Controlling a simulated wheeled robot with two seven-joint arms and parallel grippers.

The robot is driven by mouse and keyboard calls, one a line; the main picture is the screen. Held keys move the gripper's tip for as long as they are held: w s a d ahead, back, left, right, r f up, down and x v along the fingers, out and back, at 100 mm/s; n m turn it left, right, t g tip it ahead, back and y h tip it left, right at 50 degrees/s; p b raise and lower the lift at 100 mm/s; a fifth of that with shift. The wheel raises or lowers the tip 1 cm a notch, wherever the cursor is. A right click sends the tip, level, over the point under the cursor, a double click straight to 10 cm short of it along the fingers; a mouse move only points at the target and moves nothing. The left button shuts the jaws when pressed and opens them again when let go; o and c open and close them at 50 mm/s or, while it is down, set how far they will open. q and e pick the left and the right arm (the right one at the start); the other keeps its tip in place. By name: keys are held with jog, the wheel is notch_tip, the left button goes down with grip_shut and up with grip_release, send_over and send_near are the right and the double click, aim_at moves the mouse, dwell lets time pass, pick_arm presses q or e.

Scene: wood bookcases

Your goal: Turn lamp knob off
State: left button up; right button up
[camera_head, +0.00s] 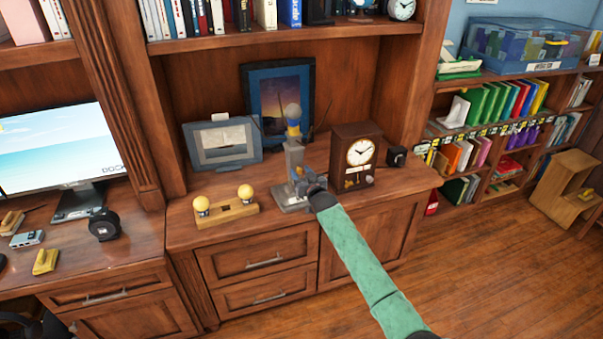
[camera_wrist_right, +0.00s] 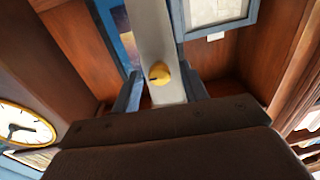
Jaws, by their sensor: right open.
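The lamp (camera_head: 293,155) has a grey square post on a flat base and a rounded yellow and blue-grey top. It stands upright on the cabinet top. My right gripper (camera_head: 302,182) is in front of the lower post. In the wrist view its fingers (camera_wrist_right: 160,88) are open, one on each side of the post, with the knob between them. I cannot tell whether they touch it. My left gripper is not in view.
A wooden clock (camera_head: 353,154) stands right of the lamp. A wooden block with two yellow balls (camera_head: 226,211) is at left. Two picture frames (camera_head: 222,144) (camera_head: 262,75) stand behind. The cabinet's front edge is below my gripper.

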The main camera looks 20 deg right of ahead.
jog(key=shift+c, duration=0.4)
jog(key=c, duration=0.9)
grip_shut()
